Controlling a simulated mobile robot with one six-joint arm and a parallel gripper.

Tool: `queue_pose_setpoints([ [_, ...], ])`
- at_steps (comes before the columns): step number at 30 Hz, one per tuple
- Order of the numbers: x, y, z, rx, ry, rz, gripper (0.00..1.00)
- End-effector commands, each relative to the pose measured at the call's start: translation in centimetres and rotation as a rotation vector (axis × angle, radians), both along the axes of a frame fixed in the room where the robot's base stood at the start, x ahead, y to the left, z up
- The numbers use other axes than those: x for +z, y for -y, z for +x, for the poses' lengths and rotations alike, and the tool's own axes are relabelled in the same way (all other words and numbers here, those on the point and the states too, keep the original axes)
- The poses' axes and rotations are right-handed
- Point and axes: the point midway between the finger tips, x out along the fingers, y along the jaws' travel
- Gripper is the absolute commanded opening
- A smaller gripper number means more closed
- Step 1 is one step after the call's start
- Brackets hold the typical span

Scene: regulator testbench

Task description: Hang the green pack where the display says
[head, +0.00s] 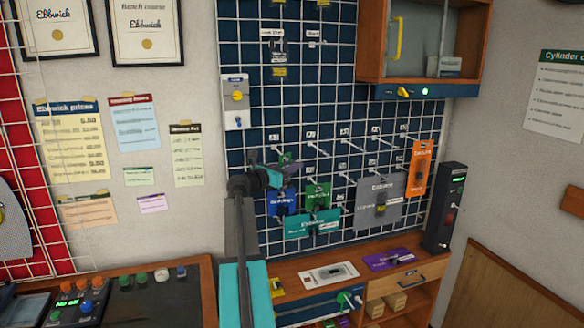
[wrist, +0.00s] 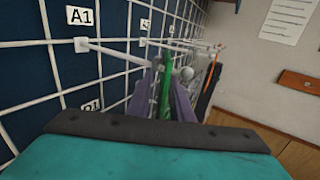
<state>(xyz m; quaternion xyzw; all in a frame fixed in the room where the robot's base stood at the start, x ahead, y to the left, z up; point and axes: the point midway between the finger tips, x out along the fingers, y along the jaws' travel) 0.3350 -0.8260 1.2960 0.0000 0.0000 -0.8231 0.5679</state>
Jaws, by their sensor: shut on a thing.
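My gripper (head: 289,166) is shut on a green pack (head: 286,157), close in front of the left part of the blue grid board. In the wrist view the green pack (wrist: 166,80) shows edge-on between the two grey-purple fingers (wrist: 170,101). The white peg under label A1 (wrist: 81,17) reaches toward the pack's upper edge; I cannot tell whether they touch. Another green pack (head: 318,194) hangs on the board to the right. The black display unit (head: 451,207) stands right of the board with lit green characters, too small to read.
A blue pack (head: 281,203), teal pack (head: 312,226), grey pack (head: 379,202) and orange pack (head: 420,167) hang nearby. Pegs in the A row stick out, several bare. A purple pack (head: 389,259) lies on the wooden bench below. A cabinet (head: 417,40) juts out upper right.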

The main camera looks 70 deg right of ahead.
Motion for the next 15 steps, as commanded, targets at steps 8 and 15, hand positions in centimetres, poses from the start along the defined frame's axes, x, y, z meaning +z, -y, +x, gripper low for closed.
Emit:
queue_pose_setpoints([
  [8, 0.03, 0.0, -0.04, 0.0, 0.0, 0.0, 0.0],
  [15, 0.03, 0.01, -0.05, 0.0, 0.0, 0.0, 0.42],
])
